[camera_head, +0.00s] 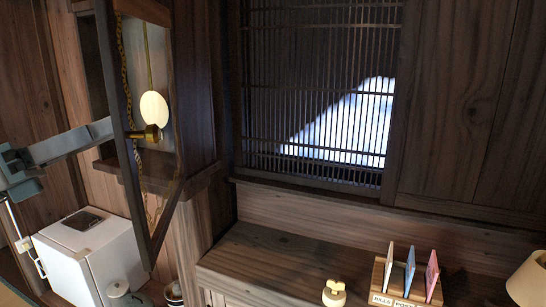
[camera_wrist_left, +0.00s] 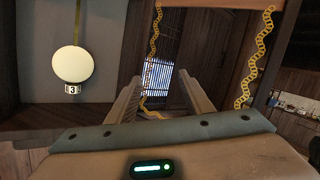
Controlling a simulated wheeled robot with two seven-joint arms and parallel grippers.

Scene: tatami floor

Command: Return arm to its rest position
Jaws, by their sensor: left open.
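My left arm (camera_head: 62,145) comes in from the left in the head view and reaches to the dark wooden door frame (camera_head: 118,110) of a tall case. My left gripper (camera_wrist_left: 160,85) is open in the left wrist view, its two fingers apart with nothing between them. The lattice window shows beyond the gap. In the head view I cannot make out its fingertips clearly near the frame. My right gripper is in neither view.
The case holds a cream pendulum disc (camera_head: 154,108), also in the wrist view (camera_wrist_left: 72,64), with yellow chains (camera_wrist_left: 254,60) nearby. A brass knob (camera_head: 148,133) sits close to the arm. A white box (camera_head: 92,262) stands below. A wooden holder (camera_head: 405,298) stands on the counter (camera_head: 270,262).

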